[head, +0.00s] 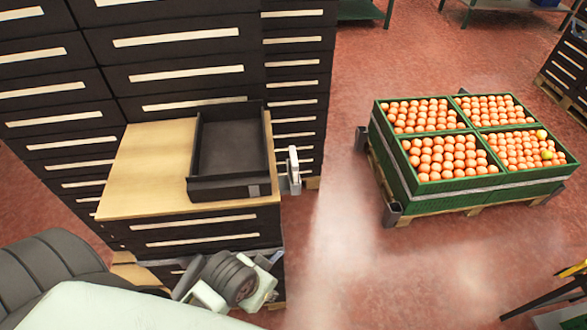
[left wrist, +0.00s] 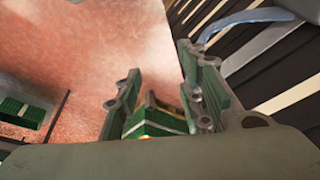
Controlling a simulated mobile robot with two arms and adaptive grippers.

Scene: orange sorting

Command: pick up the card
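I cannot make out a card in either view. My left arm comes in at the bottom left of the head view, and its wrist end (head: 235,282) is low in front of the wooden-topped cabinet. In the left wrist view, the two fingers of my left gripper (left wrist: 163,105) stand well apart with nothing held between them. Only floor and a distant green crate show through the gap. My right gripper is in neither view.
A black tray (head: 228,145) sits on the wooden cabinet top (head: 145,172), among dark drawer cabinets (head: 185,75). A small white and grey piece (head: 293,170) is at the cabinet's right side. Green crates (head: 445,188) of oranges stand on a pallet, with clear red floor (head: 345,255) between.

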